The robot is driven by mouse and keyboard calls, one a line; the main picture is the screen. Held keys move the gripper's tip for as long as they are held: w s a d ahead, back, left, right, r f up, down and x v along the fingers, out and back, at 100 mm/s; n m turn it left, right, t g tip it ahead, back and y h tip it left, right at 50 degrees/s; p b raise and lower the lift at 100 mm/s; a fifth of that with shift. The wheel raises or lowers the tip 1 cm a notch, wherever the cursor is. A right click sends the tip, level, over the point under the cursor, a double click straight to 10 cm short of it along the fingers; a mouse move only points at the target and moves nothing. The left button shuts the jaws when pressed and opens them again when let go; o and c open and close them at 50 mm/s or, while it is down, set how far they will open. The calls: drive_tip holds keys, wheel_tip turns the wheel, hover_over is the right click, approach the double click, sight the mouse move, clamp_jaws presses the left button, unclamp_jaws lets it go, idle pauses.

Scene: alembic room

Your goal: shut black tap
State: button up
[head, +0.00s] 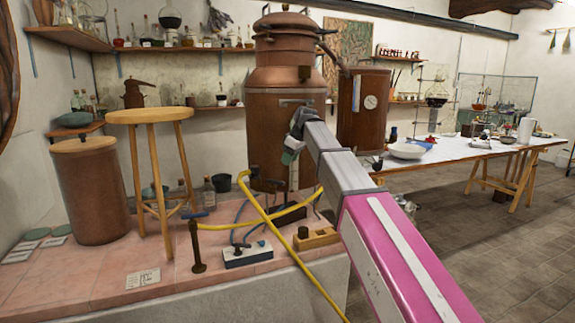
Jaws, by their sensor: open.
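A dark brass-brown standpipe tap (198,250) with a blue-black crosswise handle stands upright on the tiled platform, with a yellow hose (226,227) at its upper part. It is the clearest tap in view, but I cannot tell for sure that it is the black tap. My gripper (288,157) is at the end of my arm, in front of the lower body of the large copper still (265,120), above and to the right of the standpipe. It is open and small in view. I see nothing held in it. My arm hides part of the still's lower right.
A wooden stool (150,117) and a copper drum (90,195) stand on the tiled platform at left. A white power strip (247,254), a wooden block (316,238) and hoses lie in front of the still. A white table (455,155) stands at right; the floor before it is clear.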

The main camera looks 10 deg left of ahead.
idle(0.3)
drive_tip(key=t+y, duration=0.4)
drive_tip(key=y, duration=0.9)
approach(281, 184)
drive_tip(key=x, duration=0.7)
drive_tip(key=w+x, duration=0.1)
drive_tip(key=x, duration=0.2)
drive_tip(key=shift+f, duration=0.15)
clamp_jaws()
